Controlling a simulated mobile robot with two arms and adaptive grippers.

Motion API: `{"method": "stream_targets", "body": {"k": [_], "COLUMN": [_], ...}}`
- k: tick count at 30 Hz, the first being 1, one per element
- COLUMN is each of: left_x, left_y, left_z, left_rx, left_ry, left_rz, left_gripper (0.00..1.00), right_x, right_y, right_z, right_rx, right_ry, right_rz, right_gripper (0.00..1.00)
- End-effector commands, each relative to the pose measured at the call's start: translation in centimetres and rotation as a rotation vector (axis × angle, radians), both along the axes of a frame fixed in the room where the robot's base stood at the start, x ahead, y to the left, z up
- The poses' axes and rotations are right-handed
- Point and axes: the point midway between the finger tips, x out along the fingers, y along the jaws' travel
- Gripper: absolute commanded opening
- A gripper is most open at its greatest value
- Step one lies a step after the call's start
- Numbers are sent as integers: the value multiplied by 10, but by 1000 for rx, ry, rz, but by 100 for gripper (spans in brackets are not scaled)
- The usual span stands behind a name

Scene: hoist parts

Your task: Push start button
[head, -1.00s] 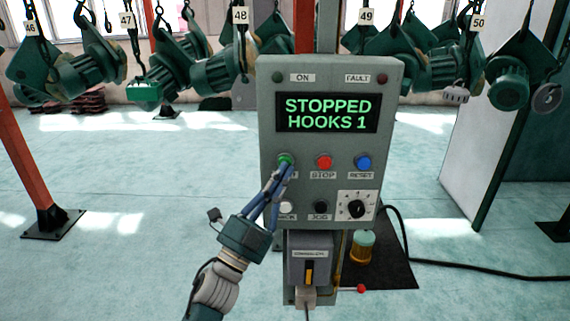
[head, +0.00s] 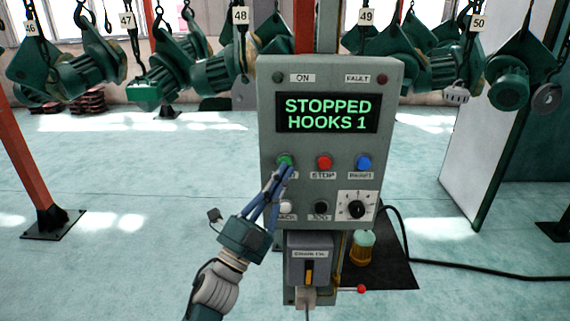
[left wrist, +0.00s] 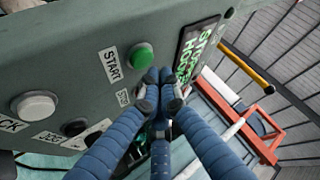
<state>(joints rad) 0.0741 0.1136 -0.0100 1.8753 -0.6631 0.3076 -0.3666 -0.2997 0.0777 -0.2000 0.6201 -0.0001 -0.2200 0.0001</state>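The grey control panel (head: 267,110) faces me, and its screen (head: 327,112) reads "STOPPED HOOKS 1". The green start button (head: 285,160) is at the left of the upper button row, its label partly hidden by my fingers. My left gripper (head: 286,170) has its fingertips together, empty, at the lower edge of that button. In the left wrist view the green button (left wrist: 140,56) sits beside the "START" label, and the fingertips (left wrist: 162,88) are just to its lower right. I cannot tell whether they touch it. My right gripper is not in view.
A red stop button (head: 324,162) and a blue reset button (head: 363,163) are to the right. Below are a white button (head: 286,207), a black jog button (head: 321,207) and a dial (head: 356,208). Green hoists (head: 215,72) hang behind.

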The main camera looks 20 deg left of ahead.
Motion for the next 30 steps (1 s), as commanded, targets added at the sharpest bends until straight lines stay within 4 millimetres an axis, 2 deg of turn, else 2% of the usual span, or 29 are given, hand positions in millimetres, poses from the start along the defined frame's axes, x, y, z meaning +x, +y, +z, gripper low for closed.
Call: {"method": "stream_targets", "body": {"k": [11,30], "left_x": [8,11], "left_y": [2,3], "left_z": [0,0], "left_rx": [1,0], "left_ry": [-1,0], "left_rz": [0,0], "left_gripper": [0,0], "right_x": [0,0], "right_y": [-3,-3], "right_z": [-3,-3], "right_rx": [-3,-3], "right_ry": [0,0], "right_rz": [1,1], "right_gripper": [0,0]}}
